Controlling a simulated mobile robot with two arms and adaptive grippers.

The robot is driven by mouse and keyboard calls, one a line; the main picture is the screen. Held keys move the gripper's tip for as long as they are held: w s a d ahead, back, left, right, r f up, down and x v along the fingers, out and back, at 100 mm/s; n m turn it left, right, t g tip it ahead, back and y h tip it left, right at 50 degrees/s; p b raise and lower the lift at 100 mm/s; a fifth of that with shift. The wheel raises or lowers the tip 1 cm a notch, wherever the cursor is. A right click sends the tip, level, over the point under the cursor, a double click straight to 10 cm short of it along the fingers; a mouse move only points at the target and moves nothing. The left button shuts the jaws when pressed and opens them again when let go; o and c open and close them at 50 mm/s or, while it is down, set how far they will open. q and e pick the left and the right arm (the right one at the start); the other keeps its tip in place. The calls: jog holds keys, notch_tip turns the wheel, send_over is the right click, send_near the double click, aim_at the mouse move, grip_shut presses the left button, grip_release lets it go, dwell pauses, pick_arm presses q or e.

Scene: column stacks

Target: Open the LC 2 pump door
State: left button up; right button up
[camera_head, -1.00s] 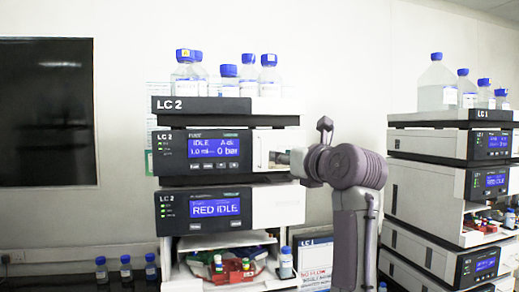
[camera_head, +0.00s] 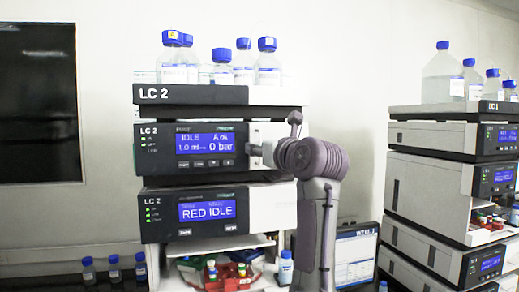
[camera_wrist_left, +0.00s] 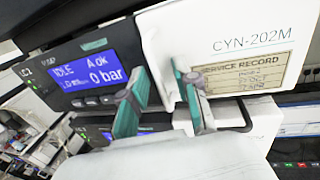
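The LC 2 pump is the middle module with the blue "IDLE, 0 bar" screen (camera_head: 210,143). Its white door (camera_head: 284,130) is on the right of the screen and looks closed. In the left wrist view the door (camera_wrist_left: 236,27) carries "CYN-202M" and a service record label. My left gripper (camera_head: 256,151) is at the door's left part, mostly hidden by my wrist. In the left wrist view its two teal-padded fingers (camera_wrist_left: 164,80) are apart in front of the door's left edge. Whether they touch it I cannot tell. My right gripper is not in view.
Blue-capped bottles (camera_head: 222,68) stand on top of the LC 2 stack. Below the pump is a "RED IDLE" module (camera_head: 207,210), with a red rack (camera_head: 226,276) under it. The LC 1 stack (camera_head: 430,171) stands to the right. A tablet-like screen (camera_head: 357,256) stands between the stacks.

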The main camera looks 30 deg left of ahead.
pick_arm(q)
grip_shut()
jog(key=shift+f, duration=0.1)
